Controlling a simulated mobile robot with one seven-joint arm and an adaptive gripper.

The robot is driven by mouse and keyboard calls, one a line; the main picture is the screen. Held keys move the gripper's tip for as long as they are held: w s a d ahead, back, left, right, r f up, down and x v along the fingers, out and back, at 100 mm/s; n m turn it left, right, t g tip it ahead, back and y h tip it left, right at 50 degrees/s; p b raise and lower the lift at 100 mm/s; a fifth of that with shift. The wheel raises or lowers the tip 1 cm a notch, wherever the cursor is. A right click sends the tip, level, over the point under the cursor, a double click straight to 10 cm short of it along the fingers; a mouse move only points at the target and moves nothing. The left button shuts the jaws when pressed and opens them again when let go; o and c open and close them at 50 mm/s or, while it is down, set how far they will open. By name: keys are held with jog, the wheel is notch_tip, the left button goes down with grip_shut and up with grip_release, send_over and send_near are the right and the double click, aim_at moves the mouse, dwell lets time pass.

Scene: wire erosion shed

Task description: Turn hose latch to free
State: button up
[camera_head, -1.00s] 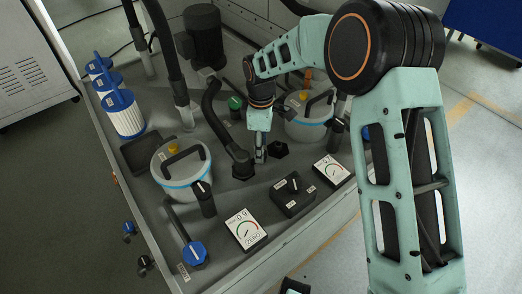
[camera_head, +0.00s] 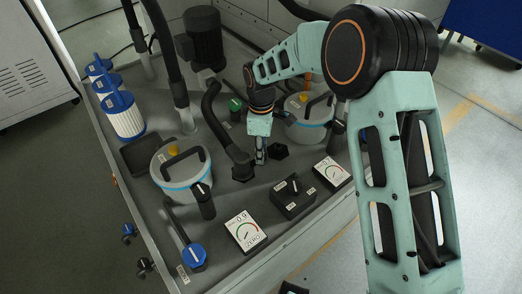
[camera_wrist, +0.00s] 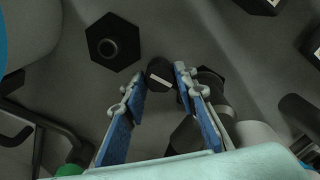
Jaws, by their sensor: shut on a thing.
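My gripper (camera_head: 261,158) points down at the deck beside the black hose elbow (camera_head: 240,163). In the wrist view, my gripper (camera_wrist: 160,84) has its two blue-padded fingers on either side of a small black latch (camera_wrist: 160,72) with a pale mark, and it is shut on this latch near the fingertips. The dark hose fitting (camera_wrist: 212,90) lies just right of the right finger. In the head view the latch is mostly hidden by my fingers, so its turn angle cannot be told there.
A black hexagonal port (camera_head: 278,150) is close right of my gripper. Lidded canisters stand left (camera_head: 181,170) and right (camera_head: 306,125). A black switch box (camera_head: 294,198) and two gauges, left (camera_head: 245,230) and right (camera_head: 332,172), sit in front. Bare deck lies between them.

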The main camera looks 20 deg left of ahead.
jog(key=m, duration=0.4)
jog(key=m+p, duration=0.1)
jog(key=m, duration=0.3)
jog(key=shift+m, duration=0.3)
jog(key=m, duration=0.4)
jog(key=shift+m+p, duration=0.35)
jog(key=shift+m, duration=2.15)
jog(key=o, duration=1.2)
jog(key=shift+c, duration=0.2)
